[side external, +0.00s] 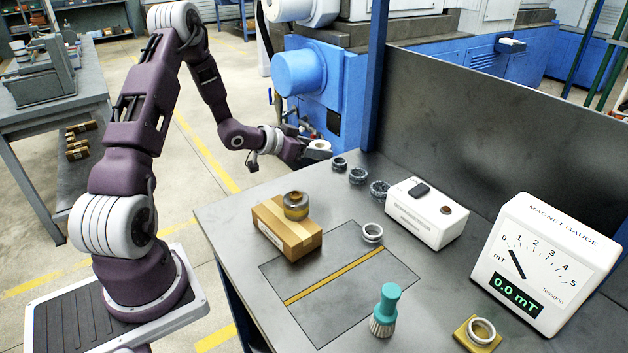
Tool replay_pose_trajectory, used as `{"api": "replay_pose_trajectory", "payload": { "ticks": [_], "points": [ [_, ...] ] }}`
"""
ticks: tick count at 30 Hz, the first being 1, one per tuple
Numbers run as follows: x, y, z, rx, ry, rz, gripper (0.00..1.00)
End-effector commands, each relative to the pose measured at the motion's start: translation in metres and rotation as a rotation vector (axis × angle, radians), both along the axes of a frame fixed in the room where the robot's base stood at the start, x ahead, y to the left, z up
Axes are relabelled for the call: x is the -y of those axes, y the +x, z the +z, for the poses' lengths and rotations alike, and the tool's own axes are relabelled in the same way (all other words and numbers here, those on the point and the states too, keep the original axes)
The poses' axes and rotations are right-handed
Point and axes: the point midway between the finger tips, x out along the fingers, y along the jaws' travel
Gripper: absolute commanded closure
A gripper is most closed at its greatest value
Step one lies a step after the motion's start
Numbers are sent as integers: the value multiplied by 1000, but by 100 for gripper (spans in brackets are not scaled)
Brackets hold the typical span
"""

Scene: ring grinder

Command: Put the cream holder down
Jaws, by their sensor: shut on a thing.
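My gripper (316,155) is at the back left edge of the grey bench, shut on a small cream holder (319,145). The holder is held just left of the row of dark rings and seems to be above the bench surface; its exact height is hard to tell. The fingers hide its lower part.
Dark rings (358,175) stand along the back of the bench (230,222), beside a white box (426,218).

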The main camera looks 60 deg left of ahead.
Motion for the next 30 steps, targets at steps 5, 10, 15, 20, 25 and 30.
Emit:
{"api": "replay_pose_trajectory", "payload": {
  "ticks": [5, 10, 15, 20, 25, 30],
  "points": [
    [0, 0, 12, 0, 0, 0, 91],
    [-1, 0, 42, 3, 5, 1, 91],
    [10, -4, 58, -3, -2, -31, 91],
    [43, -14, 52, -3, -2, -139, 91],
    [88, -33, 45, -2, -4, -296, 91],
    [156, -73, 38, -2, -5, -545, 91]
  ]
}}
